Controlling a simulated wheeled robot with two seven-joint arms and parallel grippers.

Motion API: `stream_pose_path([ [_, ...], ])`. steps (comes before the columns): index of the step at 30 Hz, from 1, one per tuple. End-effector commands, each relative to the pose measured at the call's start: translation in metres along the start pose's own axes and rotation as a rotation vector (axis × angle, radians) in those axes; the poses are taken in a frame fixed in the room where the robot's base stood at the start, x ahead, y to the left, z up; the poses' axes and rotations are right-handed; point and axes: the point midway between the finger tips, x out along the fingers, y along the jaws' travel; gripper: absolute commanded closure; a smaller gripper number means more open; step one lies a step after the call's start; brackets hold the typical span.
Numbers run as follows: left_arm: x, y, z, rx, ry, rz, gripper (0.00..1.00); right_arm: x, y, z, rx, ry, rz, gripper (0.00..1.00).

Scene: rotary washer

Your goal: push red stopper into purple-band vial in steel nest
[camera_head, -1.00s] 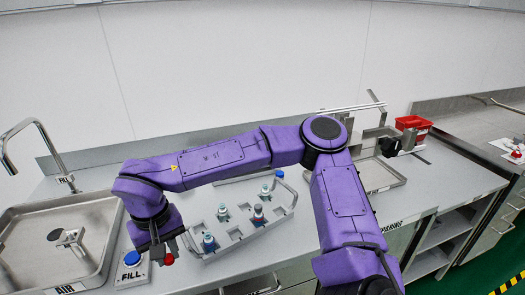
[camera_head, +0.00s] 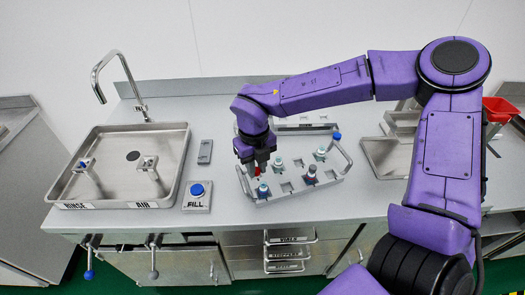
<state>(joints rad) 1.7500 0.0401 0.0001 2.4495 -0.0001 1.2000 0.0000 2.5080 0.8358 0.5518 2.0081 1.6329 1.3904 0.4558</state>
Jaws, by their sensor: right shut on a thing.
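My right gripper (camera_head: 257,172) points down over the left end of the steel rack (camera_head: 330,179). It is shut on a small red piece, seemingly the red stopper (camera_head: 258,171), mostly hidden between its fingers. A vial with a blue and teal look (camera_head: 262,190) stands in the rack just below and in front of the gripper; whether they touch cannot be told. Other small vials (camera_head: 312,173) stand upright in the rack. No purple band can be made out at this size, and I cannot tell which holder is the steel nest. My left gripper is not in view.
A steel basin (camera_head: 115,185) marked RINSE and AIR, with a tap (camera_head: 100,80) behind it, is at the left. A blue FILL button (camera_head: 197,190) stands between basin and rack. A red bin (camera_head: 499,109) is at the far right.

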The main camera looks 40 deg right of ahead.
Motion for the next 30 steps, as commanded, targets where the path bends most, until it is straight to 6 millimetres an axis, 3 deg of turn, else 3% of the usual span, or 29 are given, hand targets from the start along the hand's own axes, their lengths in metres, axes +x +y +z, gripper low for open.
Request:
stream_pose_path([
  [3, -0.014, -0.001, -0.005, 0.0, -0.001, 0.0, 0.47, -0.012, -0.011, 0.0, 0.357, -0.005, 0.004, 1.0],
  [9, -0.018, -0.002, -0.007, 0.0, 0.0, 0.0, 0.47, -0.014, -0.019, -0.001, 0.685, -0.006, 0.011, 1.0],
  [17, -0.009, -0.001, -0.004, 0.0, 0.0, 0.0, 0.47, -0.002, -0.02, -0.001, 0.72, -0.004, 0.011, 1.0],
  [30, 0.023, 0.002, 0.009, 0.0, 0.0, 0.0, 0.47, 0.038, -0.019, -0.001, 0.717, -0.004, 0.011, 1.0],
])
